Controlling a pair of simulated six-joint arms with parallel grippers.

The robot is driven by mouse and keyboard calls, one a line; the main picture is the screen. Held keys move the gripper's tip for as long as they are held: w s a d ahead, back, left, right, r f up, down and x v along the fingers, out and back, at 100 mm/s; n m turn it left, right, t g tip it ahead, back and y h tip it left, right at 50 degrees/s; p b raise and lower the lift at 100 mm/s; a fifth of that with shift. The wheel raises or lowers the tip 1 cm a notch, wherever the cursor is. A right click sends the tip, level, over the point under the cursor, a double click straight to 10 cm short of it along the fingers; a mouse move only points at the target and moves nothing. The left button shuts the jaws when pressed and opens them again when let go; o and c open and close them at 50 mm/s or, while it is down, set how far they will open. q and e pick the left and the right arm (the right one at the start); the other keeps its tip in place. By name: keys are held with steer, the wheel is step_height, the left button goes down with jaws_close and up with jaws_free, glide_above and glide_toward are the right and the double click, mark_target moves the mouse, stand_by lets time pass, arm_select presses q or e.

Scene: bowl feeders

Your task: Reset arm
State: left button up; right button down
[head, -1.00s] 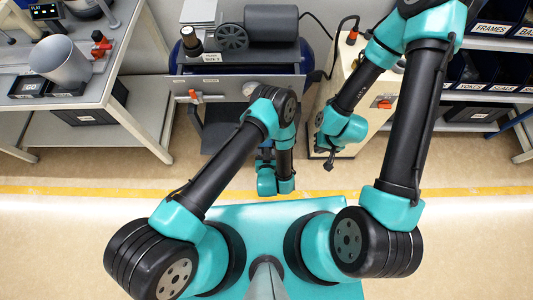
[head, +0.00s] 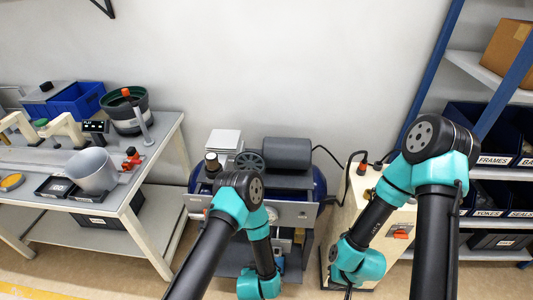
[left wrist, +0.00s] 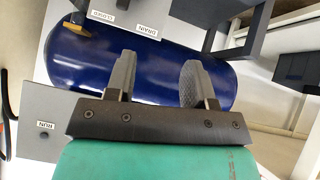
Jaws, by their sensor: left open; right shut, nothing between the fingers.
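My left arm comes in from the lower left in the head view, bending down in front of the compressor cart. Its gripper is hidden there below the teal wrist. In the left wrist view my left gripper (left wrist: 157,78) is open, its two grey fingers apart with nothing between them, over the blue tank (left wrist: 140,62). My right arm bends down in front of the beige cabinet (head: 398,222) in the head view. My right gripper (head: 348,292) is small and dark at the bottom edge, shut and empty, partly cut off by the frame.
A workbench (head: 165,140) on the left bears a grey cup (head: 92,170), a dark green bowl (head: 126,108) and blue bins (head: 78,100). The compressor (head: 287,153) stands in the middle. Shelves with labelled bins (head: 492,140) stand at the right.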

arm_select(q)
steer(key=s+a+r+g+h, duration=0.1)
steer(key=s+a+r+g, duration=0.3)
steer(key=a+r, duration=0.3)
steer(key=s+a+r+n+g+h, duration=0.1)
steer(key=s+a+r+g, duration=0.3)
steer(key=s+a+r, duration=0.3)
steer(key=a, duration=0.5)
steer(key=shift+s+r, duration=0.2)
steer(key=shift+r, duration=0.1)
